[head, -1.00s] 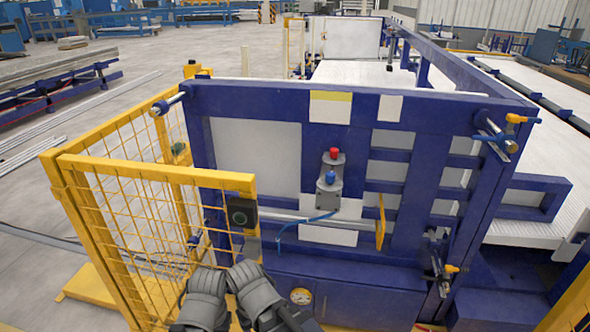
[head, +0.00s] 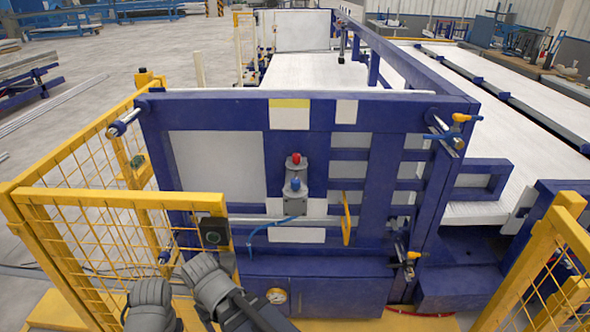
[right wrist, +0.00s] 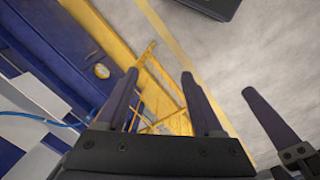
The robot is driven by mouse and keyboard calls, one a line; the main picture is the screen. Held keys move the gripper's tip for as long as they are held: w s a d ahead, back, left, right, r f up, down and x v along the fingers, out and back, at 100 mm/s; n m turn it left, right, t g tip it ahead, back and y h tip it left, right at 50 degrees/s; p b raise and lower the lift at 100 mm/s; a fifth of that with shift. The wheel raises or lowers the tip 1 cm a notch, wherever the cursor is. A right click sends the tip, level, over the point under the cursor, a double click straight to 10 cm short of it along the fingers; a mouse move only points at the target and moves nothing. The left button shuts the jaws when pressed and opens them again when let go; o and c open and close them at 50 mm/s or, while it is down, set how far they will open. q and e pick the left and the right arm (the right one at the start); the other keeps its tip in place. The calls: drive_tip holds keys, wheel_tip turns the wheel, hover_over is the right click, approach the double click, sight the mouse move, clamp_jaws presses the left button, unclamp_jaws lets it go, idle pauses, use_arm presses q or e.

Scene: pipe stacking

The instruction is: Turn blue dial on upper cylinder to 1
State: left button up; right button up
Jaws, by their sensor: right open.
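The blue dial (head: 295,183) sits on top of a grey cylinder on the blue panel in the head view. A red knob (head: 296,160) is just above and behind it. The dial's marking is too small to read. My two dark grey arm ends show at the bottom left of the head view, below the dial and apart from it; their fingers are hidden there. In the right wrist view my right gripper (right wrist: 160,74) is open, with nothing between its fingers. A separate dark finger (right wrist: 270,115) shows at the right, probably my left gripper's; its opening cannot be told.
A yellow mesh fence (head: 100,245) stands left of the panel, with a black box (head: 212,233) at its edge. A blue hose (head: 265,226) hangs below the dial. A yellow plate (head: 346,218) juts out at right. A pressure gauge (head: 276,296) sits lower down.

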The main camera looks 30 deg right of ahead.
drive_tip(key=w+d+r+m+p, duration=0.1)
drive_tip(key=d+r+p, duration=0.2)
drive_tip(key=r+p, duration=0.5)
drive_tip(key=w+d+r+m+t+y+p, duration=0.1)
drive_tip(key=w+d+r+p, duration=0.15)
drive_tip(key=r+p, duration=0.6)
drive_tip(key=w+d+r+m+p, duration=0.1)
drive_tip(key=d+r+p, duration=0.2)
drive_tip(key=r+p, duration=0.5)
drive_tip(key=m+b, duration=0.1)
drive_tip(key=m, duration=1.9)
hover_over(295, 180)
drive_tip(key=shift+a+r+g, duration=0.1)
drive_tip(key=shift+r+g, duration=0.1)
drive_tip(key=shift+g, duration=0.2)
drive_tip(key=shift+d, duration=0.2)
wheel_tip(295, 180, down, 8)
drive_tip(key=b, duration=0.8)
drive_tip(key=shift+r, duration=0.1)
drive_tip(key=shift+c, duration=0.3)
clamp_jaws()
